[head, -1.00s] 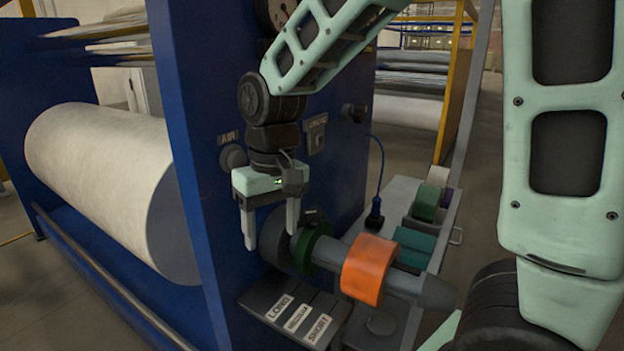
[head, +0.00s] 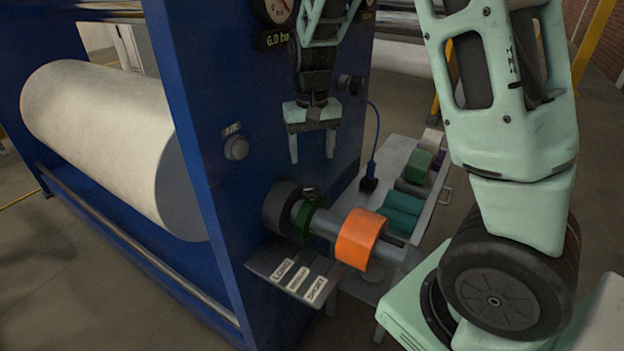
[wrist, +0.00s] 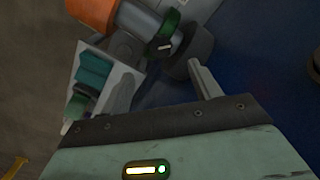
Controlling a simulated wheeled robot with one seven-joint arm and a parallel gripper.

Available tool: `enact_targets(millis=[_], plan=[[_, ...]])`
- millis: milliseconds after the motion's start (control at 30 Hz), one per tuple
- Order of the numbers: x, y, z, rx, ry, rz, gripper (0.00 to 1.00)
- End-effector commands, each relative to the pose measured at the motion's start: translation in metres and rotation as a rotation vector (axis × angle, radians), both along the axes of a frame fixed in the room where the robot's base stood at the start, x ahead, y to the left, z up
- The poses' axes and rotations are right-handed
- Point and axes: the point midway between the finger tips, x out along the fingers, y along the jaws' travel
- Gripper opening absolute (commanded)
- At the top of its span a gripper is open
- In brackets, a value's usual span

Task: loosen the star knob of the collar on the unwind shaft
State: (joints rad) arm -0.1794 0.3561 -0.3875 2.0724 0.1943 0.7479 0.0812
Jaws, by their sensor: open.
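The green collar (head: 302,221) sits around the grey unwind shaft (head: 325,224), between the dark round flange (head: 279,205) and an orange ring (head: 358,240). A small dark knob (head: 309,191) stands on top of the collar. The wrist view shows the green collar (wrist: 170,25) and the dark knob with a pale line (wrist: 160,46). My gripper (head: 312,159) is open and empty, pointing down above the collar and apart from it. In the wrist view, the collar and knob lie beyond the fingertips (wrist: 160,75). The knob's star shape is too small to make out.
A blue machine panel (head: 235,190) stands behind and left, with an AIR knob (head: 236,149) and a large white roll (head: 110,140). A ledge labelled LONG and SHORT (head: 268,261) lies below the shaft. A grey cart (head: 395,160) with several coloured pieces is at right.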

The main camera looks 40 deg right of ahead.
Motion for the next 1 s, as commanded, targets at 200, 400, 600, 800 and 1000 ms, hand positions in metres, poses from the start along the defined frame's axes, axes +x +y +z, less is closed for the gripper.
enact_targets(millis=[200,400,600,800,1000], plan=[[-0.001,-0.001,-0.045,0.0,0.005,-0.003,0.63],[-0.001,0.0,-0.078,0.001,0.004,-0.002,0.63],[0.0,0.0,-0.094,0.0,0.0,-0.001,0.63],[0.0,0.0,-0.097,0.001,-0.001,0.0,0.63],[0.0,0.0,-0.097,0.0,-0.001,0.0,0.4]])
